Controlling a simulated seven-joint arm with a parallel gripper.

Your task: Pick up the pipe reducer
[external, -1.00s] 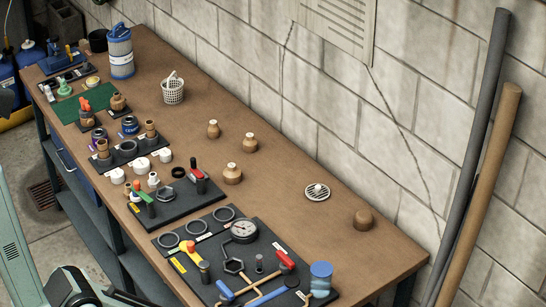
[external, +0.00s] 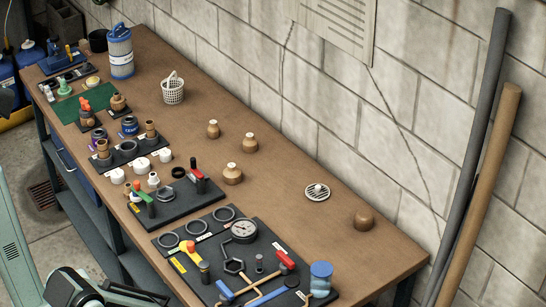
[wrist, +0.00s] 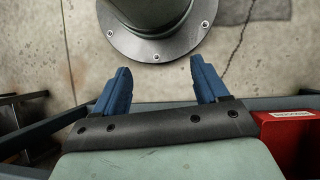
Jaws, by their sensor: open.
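Several tan-brown fittings stand apart on the bare bench top in the external view. Three have a wide body and a narrower neck: a small one (external: 213,129), a middle one (external: 249,143) and a larger one (external: 232,174). A plain, rounded brown one (external: 364,220) stands farther right. I cannot tell for certain which is the pipe reducer. My gripper (wrist: 161,75) shows two blue fingers spread apart with nothing between them. It is off the bench's near side, away from the fittings. None of the fittings shows in the wrist view.
The brown workbench (external: 300,170) runs along a block wall. Black tool boards (external: 185,205) fill its near side. A drain cover (external: 317,192), white basket (external: 173,88) and blue canister (external: 120,52) stand on it. A red box (wrist: 290,140) is at right in the wrist view.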

